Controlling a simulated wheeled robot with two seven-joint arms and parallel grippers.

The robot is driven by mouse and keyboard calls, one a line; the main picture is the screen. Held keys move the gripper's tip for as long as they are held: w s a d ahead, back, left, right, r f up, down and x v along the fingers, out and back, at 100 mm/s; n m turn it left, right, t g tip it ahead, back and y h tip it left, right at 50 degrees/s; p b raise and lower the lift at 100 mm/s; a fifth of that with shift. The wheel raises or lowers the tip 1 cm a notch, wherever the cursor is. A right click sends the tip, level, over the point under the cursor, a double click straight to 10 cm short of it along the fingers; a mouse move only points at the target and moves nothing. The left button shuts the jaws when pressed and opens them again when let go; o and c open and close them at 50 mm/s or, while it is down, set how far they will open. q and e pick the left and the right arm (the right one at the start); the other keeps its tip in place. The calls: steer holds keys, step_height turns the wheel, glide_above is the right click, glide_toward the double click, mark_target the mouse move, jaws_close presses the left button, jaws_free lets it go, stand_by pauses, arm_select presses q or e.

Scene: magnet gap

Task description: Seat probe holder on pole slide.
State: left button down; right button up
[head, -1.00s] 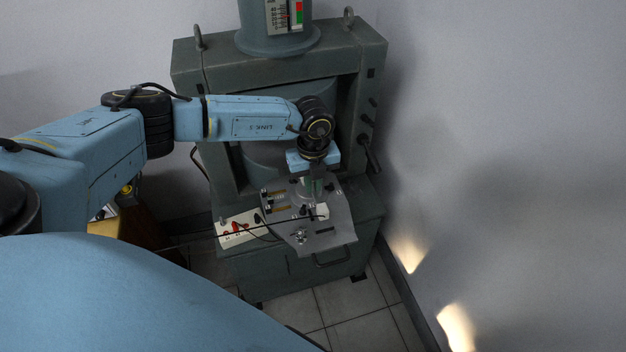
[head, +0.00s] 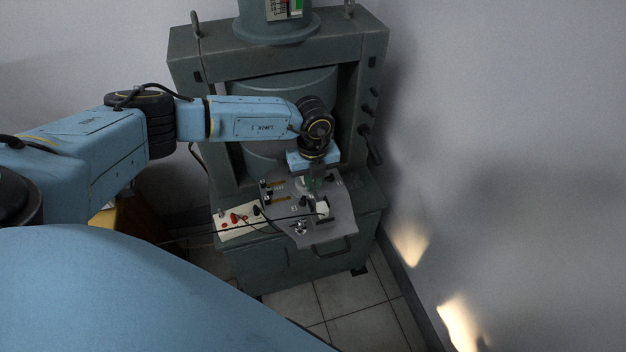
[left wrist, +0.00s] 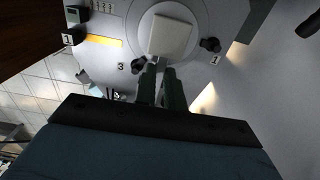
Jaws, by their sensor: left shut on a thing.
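My left gripper (head: 313,187) points down over the grey plate (head: 338,228) on the front of the machine. In the left wrist view its two dark green fingers (left wrist: 160,66) are close together, shut on what looks like the pale, square probe holder (left wrist: 172,37). The pole slide cannot be told apart, and I cannot tell whether the holder touches anything below. My right gripper is not in view.
The large grey-green machine frame (head: 363,105) stands close behind my arm. A white panel with red parts (head: 238,222) lies left of the plate. Small black knobs (left wrist: 209,44) stand near the disc. A wall is at the right; tiled floor (head: 345,293) is in front.

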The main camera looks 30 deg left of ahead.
arm_select(q)
steer(key=shift+f, duration=0.15)
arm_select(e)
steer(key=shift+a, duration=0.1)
arm_select(q)
steer(key=c, duration=1.4)
jaws_free()
